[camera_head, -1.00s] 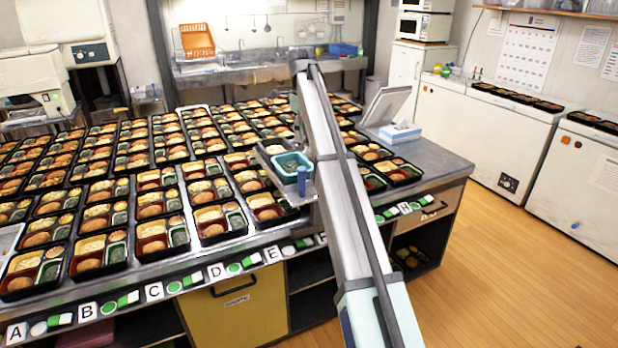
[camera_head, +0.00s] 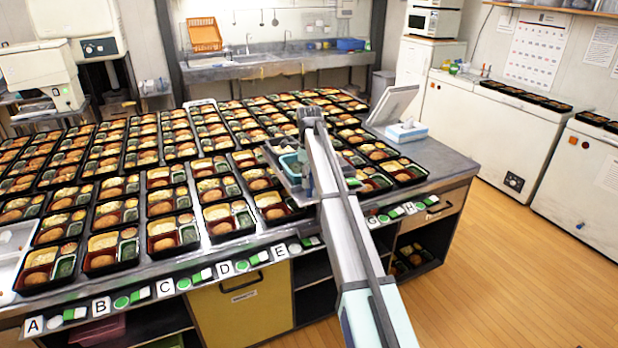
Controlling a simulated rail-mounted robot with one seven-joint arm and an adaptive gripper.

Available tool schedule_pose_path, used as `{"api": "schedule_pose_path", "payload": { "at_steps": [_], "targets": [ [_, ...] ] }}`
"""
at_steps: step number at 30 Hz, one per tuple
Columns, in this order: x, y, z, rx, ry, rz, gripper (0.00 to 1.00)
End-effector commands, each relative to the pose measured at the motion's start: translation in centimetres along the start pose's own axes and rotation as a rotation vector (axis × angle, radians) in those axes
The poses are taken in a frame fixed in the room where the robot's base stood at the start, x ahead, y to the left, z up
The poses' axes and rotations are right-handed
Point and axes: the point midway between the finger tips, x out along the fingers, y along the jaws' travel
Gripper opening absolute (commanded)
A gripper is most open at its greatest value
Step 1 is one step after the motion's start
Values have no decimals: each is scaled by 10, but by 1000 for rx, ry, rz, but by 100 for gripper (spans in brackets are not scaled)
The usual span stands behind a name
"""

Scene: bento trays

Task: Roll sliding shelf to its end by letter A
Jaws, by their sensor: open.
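The letter A label (camera_head: 33,326) is at the far left of the table's front edge, and labels run right from it to H (camera_head: 408,209). A small grey shelf (camera_head: 272,153) stands over the bento trays toward the right of the table, above the stretch between E (camera_head: 281,251) and G. It carries a teal container (camera_head: 288,166), with a bluish upright piece beside it. I take this to be the sliding shelf. My arm link crosses in front and hides its right side. My gripper cannot be made out behind the link, nor whether it touches the shelf.
Several rows of filled black bento trays (camera_head: 103,253) cover the table. A white tray (camera_head: 12,262) lies at the left edge. A grey screen (camera_head: 391,103) and a tissue box (camera_head: 406,132) stand at the back right. The wooden floor (camera_head: 525,270) at right is clear.

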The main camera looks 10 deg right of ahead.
Motion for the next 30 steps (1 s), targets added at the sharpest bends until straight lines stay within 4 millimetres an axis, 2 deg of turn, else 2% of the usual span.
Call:
{"api": "schedule_pose_path", "payload": {
  "at_steps": [6,13,15,18,30],
  "targets": [
    [9,0,0,0,0,-1,54],
    [9,0,0,0,-1,-1,54],
    [9,0,0,0,0,-1,29],
    [9,0,0,0,0,0,0],
    [10,0,-5,13,0,1,0]
  ]
}}
